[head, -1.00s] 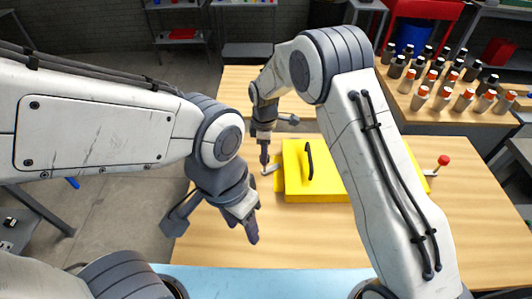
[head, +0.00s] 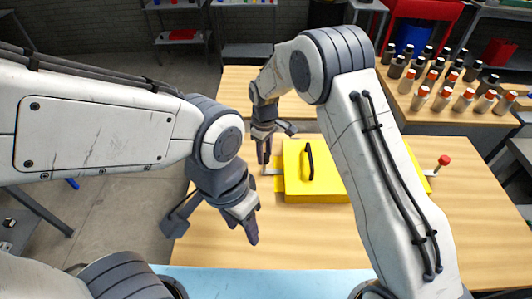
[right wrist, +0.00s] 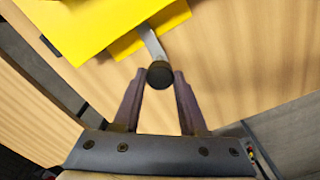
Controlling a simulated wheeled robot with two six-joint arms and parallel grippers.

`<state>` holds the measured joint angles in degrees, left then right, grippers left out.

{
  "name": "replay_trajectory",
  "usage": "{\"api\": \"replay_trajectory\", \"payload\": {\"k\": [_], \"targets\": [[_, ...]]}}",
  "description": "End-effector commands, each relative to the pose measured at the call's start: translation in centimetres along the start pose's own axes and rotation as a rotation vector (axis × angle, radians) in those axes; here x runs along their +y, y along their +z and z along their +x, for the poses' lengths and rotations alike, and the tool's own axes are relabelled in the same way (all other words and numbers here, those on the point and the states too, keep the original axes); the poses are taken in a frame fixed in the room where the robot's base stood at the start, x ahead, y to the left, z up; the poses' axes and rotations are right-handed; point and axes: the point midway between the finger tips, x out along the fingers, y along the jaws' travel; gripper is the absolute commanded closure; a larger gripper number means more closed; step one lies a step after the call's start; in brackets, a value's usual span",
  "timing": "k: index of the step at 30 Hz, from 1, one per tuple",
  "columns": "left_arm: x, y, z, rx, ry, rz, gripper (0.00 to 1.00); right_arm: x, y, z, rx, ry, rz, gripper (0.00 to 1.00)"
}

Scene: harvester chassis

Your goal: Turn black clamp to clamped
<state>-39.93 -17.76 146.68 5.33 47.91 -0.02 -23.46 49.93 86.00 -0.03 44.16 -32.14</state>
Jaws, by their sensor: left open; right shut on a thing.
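The black clamp is a grey lever (head: 272,171) at the left edge of the yellow fixture (head: 293,188) in the head view. In the right wrist view its round black knob (right wrist: 160,75) sits between the fingertips, and its grey arm runs up to the yellow part (right wrist: 80,28). My right gripper (head: 263,158) is shut on this knob; the fingers also show in the right wrist view (right wrist: 159,80). My left gripper (head: 251,233) is open and empty above the wooden table, nearer to me than the fixture.
A red-knobbed clamp (head: 443,161) is at the fixture's right side. A black handle (head: 310,161) stands on the fixture's top. Several bottles (head: 440,98) stand on a table at the back right. The wooden table (head: 300,240) is clear in front of the fixture.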

Motion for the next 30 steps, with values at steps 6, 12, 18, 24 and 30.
{"api": "replay_trajectory", "payload": {"k": [6,12,18,24,30], "targets": [[0.0,0.0,0.0,0.000,0.000,0.000,0.50,0.1,-0.1,-0.1,0.003,0.002,0.009,1.00],[0.0,0.0,0.0,0.000,0.000,0.000,0.50,0.1,-0.1,-0.2,0.004,0.002,0.008,0.47],[0.0,0.0,0.0,0.000,0.000,0.000,0.50,0.1,-0.1,-0.1,0.003,0.001,0.007,0.28],[0.0,0.0,0.1,0.000,0.000,0.000,0.50,0.1,-0.1,-0.2,0.003,0.001,0.006,0.28],[-0.1,0.0,0.8,0.000,0.000,0.000,0.50,0.1,-0.1,-2.7,0.006,0.003,0.006,0.28]]}}
